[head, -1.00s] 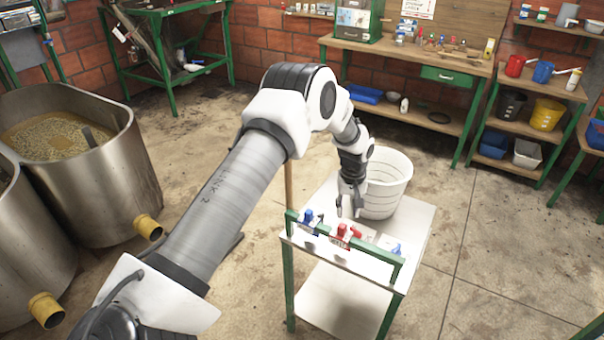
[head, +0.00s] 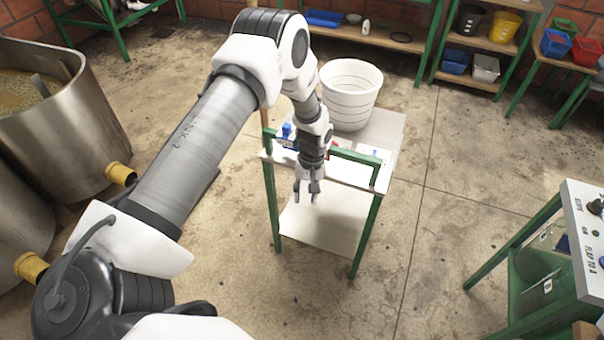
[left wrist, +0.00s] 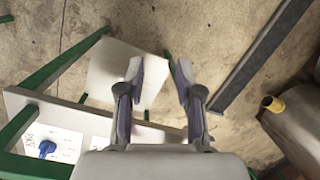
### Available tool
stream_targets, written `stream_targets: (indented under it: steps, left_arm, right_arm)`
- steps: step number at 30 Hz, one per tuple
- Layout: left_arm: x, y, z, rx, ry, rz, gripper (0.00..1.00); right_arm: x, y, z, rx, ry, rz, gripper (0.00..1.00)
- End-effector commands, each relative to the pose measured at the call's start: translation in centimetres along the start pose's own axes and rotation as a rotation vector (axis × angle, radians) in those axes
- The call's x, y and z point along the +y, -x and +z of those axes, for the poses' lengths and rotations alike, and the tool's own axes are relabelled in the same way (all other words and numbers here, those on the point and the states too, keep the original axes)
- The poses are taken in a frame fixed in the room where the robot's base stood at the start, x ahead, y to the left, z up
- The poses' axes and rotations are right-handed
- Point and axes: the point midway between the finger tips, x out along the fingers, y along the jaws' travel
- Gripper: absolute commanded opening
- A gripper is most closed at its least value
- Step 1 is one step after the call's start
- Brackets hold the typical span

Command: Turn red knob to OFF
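My left gripper (head: 307,196) hangs fingers-down in front of the white cart's near rail, above the cart's lower shelf (head: 325,222). In the left wrist view its two fingers (left wrist: 160,82) are spread with nothing between them. A bit of red (head: 335,150) shows on the cart top just behind the gripper; the gripper and wrist hide most of it, so its setting is unreadable. A blue knob (head: 287,131) stands to its left on the cart top. A blue knob on a white label (left wrist: 47,148) also shows in the left wrist view. My right gripper is out of view.
A white bucket (head: 350,95) stands on the cart. The cart's green rail (head: 355,156) runs along its near edge. A control panel (head: 583,240) with a black knob (head: 596,206) stands at the right edge. Steel tanks (head: 65,125) stand left. Floor between cart and panel is clear.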

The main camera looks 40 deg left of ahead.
Motion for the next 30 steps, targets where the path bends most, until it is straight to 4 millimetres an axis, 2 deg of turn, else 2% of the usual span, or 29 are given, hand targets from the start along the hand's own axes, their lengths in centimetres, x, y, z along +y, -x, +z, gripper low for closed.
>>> stream_targets:
  steps: [1,6,18,20,23,27,30]
  left_arm:
    - [-0.1,-1.2,0.7,-0.009,-0.009,-0.004,0.35]
    - [-0.3,-3.1,2.5,-0.025,-0.033,-0.011,0.35]
    - [-0.5,-3.6,3.1,-0.031,-0.041,-0.014,0.35]
    - [-0.6,-4.2,3.8,-0.041,-0.047,-0.02,0.35]
    - [-1.8,-6.7,7.8,-0.088,-0.085,-0.046,0.35]
    - [-4.0,-10.0,14.7,-0.114,-0.18,-0.046,0.35]
    - [-5.5,-11.2,18.4,-0.1,-0.249,-0.03,0.35]
  right_arm:
    - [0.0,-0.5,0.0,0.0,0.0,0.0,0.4]
    - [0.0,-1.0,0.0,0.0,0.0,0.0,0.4]
    - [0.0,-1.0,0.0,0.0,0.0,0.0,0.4]
    - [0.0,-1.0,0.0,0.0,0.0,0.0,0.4]
    - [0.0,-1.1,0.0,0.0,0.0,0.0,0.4]
    - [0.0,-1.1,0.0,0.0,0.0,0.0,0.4]
    - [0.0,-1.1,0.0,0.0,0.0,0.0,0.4]
